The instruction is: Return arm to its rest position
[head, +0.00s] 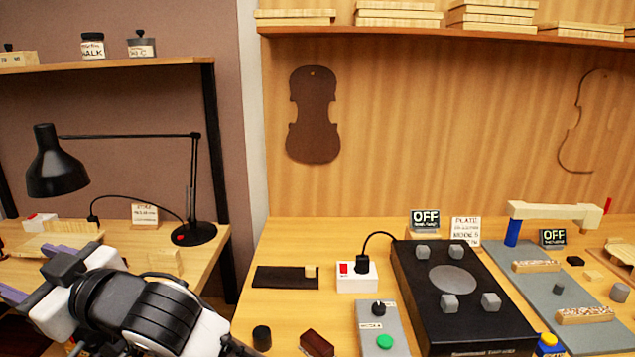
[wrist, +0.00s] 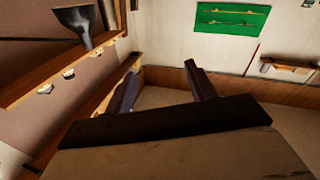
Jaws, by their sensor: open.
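My gripper (head: 28,283) shows at the lower left of the head view, with my dark and white wrist behind it. It is held out in front of the left bench, away from the right workbench. In the wrist view my gripper (wrist: 160,85) has its two dark fingers apart with nothing between them. The wrist camera looks towards a wall with a green panel (wrist: 228,18) and a wooden ledge. My gripper touches nothing that I can see.
A black desk lamp (head: 58,165) stands on the left bench close behind my gripper. The right workbench (head: 252,325) holds a white power box (head: 357,278), a control box (head: 384,335), a black plate device (head: 410,290) and a grey mat (head: 500,262). A gap separates the benches.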

